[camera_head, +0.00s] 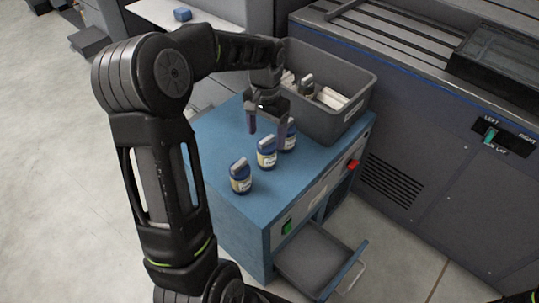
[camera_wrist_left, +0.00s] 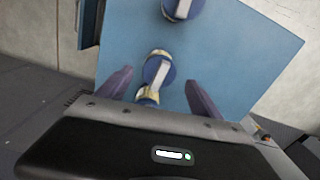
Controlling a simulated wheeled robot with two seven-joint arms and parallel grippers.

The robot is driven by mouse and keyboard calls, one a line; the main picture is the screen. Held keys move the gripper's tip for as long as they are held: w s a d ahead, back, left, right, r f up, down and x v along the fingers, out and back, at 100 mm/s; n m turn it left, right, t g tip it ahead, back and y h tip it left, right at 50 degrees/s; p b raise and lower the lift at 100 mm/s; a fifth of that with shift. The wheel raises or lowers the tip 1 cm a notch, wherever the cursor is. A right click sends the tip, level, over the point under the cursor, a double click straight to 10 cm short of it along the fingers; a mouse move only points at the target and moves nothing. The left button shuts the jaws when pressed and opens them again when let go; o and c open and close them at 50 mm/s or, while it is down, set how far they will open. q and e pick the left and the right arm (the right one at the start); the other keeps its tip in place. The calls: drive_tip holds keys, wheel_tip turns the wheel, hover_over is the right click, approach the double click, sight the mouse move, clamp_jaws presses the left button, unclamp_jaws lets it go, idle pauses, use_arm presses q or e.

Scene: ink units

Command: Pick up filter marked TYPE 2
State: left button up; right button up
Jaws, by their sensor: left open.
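Three blue-and-white filters stand in a row on the blue cabinet top: a front one (camera_head: 241,178), a middle one (camera_head: 266,154) and a rear one (camera_head: 291,137). Their label writing is too small to read, so I cannot tell which is TYPE 2. My left gripper (camera_head: 268,128) is open and points down above the rear part of the row, partly hiding the rear filter. In the left wrist view, one filter (camera_wrist_left: 157,72) shows between the open fingers, another (camera_wrist_left: 178,9) lies beyond, and part of a third (camera_wrist_left: 148,97) shows near the gripper body.
A grey bin (camera_head: 345,122) with white pieces stands behind the filters on the blue cabinet (camera_head: 215,130). A drawer (camera_head: 318,262) is open at the cabinet's front. A large grey machine (camera_head: 440,130) stands to the right. The cabinet top's front left is clear.

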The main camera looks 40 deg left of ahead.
sight(267, 146)
use_arm(q)
drive_tip(key=shift+r, duration=0.1)
drive_tip(key=shift+f, duration=1.35)
drive_tip(key=shift+f, duration=0.1)
wheel_tip(267, 146, down, 5)
drive_tip(key=shift+s+d+f+b, duration=0.1)
drive_tip(key=shift+b, duration=0.45)
drive_tip(key=shift+c, duration=0.5)
drive_tip(key=c, duration=1.4)
drive_tip(key=shift+c, duration=0.2)
wheel_tip(267, 146, up, 10)
drive_tip(key=shift+r+p, duration=0.15)
drive_tip(key=shift+p, duration=0.6)
